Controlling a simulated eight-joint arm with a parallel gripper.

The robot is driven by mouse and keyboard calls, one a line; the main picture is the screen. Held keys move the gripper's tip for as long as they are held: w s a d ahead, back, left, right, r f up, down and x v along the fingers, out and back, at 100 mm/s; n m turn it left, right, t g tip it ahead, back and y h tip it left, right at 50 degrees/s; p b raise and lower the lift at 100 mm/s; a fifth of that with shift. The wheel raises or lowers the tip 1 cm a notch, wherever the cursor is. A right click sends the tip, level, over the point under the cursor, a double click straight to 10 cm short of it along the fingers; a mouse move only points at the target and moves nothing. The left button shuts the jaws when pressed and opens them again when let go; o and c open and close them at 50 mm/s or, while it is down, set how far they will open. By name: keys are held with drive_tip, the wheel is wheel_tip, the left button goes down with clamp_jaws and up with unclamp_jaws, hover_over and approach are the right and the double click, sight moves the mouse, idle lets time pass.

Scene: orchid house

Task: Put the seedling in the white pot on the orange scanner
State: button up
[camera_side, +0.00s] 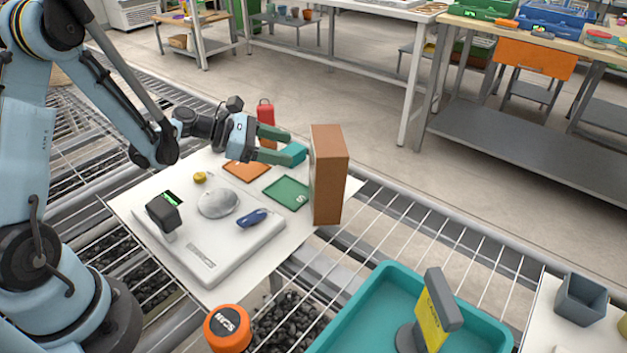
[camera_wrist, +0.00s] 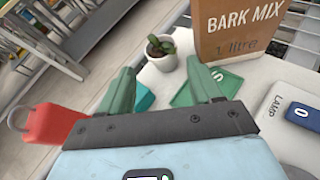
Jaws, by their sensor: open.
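A seedling with green leaves stands in a small white pot (camera_wrist: 164,61), seen in the wrist view beyond and between my fingertips, left of the bark mix box. The side view does not show it; the box likely hides it. A flat orange pad (camera_side: 247,171), the likely orange scanner, lies on the white table behind the white device; nothing is seen on it. My gripper (camera_side: 289,147) is open and empty, above the table's far side, apart from the pot. It also shows in the wrist view (camera_wrist: 162,72).
The tall brown bark mix box (camera_side: 329,180) stands beside a green pad (camera_side: 288,191) marked S. A teal block (camera_side: 293,153) is near my fingers. The white device (camera_side: 225,255) fills the front.

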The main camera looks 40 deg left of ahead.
drive_tip(key=shift+w+f, duration=0.15)
drive_tip(key=shift+f, duration=0.05)
drive_tip(key=x, duration=1.1)
drive_tip(key=shift+w+d+f, duration=0.15)
drive_tip(key=shift+w+d, duration=0.05)
drive_tip(key=shift+d, duration=0.15)
drive_tip(key=shift+c, duration=0.2)
drive_tip(key=c, duration=0.8)
drive_tip(key=shift+o, duration=0.2)
